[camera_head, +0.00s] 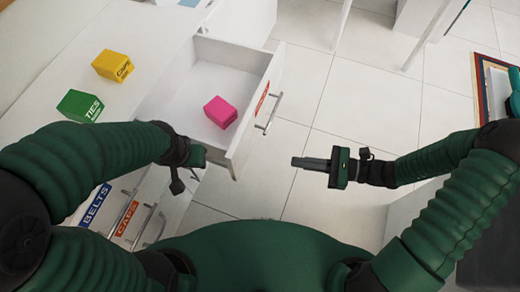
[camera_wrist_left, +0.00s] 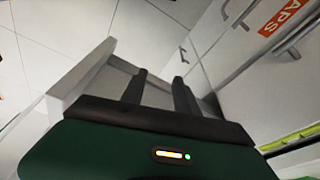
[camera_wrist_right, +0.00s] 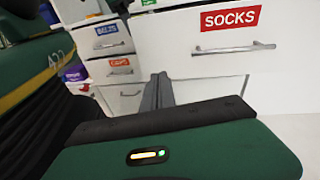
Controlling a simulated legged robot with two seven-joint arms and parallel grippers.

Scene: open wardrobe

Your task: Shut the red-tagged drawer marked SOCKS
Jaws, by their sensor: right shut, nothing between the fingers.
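The SOCKS drawer (camera_head: 238,151) is pulled out of the white cabinet and holds a pink box (camera_head: 220,111). Its front carries a red tag and a bar handle (camera_head: 270,114). The right wrist view shows the red SOCKS tag (camera_wrist_right: 230,18) and the handle (camera_wrist_right: 235,48) below it. My right gripper (camera_head: 294,162) is shut and empty, in front of the drawer front and apart from it. Its closed fingers (camera_wrist_right: 158,78) show below the tag. My left gripper (camera_wrist_left: 163,76) is open beside the drawer's near side; its contact with the drawer cannot be told.
A yellow box (camera_head: 113,66) and a green TIES box (camera_head: 80,106) stand on the white top at left. Drawers marked BELTS (camera_head: 95,205) and CAPS (camera_head: 126,218) lie lower left. Tiled floor (camera_head: 335,105) is clear in front of the drawer.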

